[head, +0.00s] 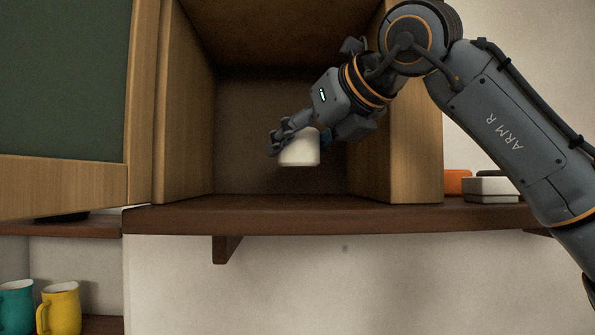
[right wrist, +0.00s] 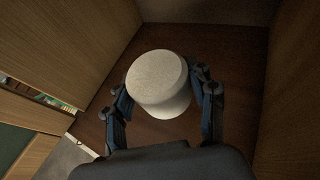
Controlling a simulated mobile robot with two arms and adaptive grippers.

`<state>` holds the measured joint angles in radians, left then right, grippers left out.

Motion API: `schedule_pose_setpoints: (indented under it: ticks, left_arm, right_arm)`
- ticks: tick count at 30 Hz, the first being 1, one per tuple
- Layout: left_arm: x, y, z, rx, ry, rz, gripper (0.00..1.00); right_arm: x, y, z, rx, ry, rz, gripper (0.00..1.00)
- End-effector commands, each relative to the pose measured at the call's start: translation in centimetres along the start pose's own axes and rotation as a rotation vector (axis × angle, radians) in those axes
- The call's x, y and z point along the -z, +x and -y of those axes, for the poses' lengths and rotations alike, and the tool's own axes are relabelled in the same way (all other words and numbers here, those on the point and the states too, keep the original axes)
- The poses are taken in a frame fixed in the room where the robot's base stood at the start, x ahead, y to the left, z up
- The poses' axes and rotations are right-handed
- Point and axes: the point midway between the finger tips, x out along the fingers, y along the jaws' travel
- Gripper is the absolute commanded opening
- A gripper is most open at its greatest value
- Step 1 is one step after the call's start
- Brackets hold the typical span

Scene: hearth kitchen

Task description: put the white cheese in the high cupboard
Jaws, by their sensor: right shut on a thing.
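The white cheese (head: 299,152) is a short pale cylinder in the head view, in front of the cupboard's dark interior. My right gripper (head: 300,140) is shut on it from above and holds it above the cupboard floor. In the right wrist view the white cheese (right wrist: 158,82) sits between the two fingers of my right gripper (right wrist: 165,100). The high cupboard (head: 183,125) stands open, with wooden side walls and a dark brown floor (right wrist: 240,75). My left gripper is in neither view.
A green-panelled wooden door (head: 66,185) hangs open at the left. A dark shelf (head: 330,218) runs under the cupboard. A white box (head: 490,190) and an orange thing (head: 457,182) lie to its right. Teal (head: 15,305) and yellow (head: 62,308) mugs stand lower left.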

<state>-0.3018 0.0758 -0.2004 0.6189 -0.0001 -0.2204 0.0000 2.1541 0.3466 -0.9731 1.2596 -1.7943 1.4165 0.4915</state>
Motion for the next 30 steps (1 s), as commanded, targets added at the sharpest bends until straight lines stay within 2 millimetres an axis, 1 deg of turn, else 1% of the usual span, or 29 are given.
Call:
schedule_pose_setpoints:
  ticks: [7,8,12,15,24,28,29,30]
  left_arm:
    - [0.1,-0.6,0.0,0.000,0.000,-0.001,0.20]
    - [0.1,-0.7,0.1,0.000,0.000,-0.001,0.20]
    - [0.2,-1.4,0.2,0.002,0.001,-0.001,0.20]
    - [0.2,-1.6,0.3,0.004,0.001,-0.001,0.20]
    - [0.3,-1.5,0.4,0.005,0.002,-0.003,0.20]
    - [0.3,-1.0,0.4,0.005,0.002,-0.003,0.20]
    - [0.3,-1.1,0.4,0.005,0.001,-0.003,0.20]
    - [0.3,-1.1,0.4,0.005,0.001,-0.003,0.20]
  right_arm:
    - [1.0,1.8,0.7,0.000,0.002,0.001,0.19]
    - [1.2,2.2,0.8,-0.001,0.001,0.000,0.19]
    - [2.9,2.8,0.8,-0.001,-0.001,0.000,0.19]
    - [3.7,3.1,0.8,-0.001,0.001,0.002,0.19]
    - [4.0,3.2,0.8,-0.001,0.001,0.002,0.19]
    - [4.5,3.4,0.8,-0.001,0.001,0.002,0.19]
    - [4.4,3.3,0.8,-0.001,0.001,0.001,0.60]
    - [4.3,3.3,0.8,-0.001,0.001,0.001,0.68]
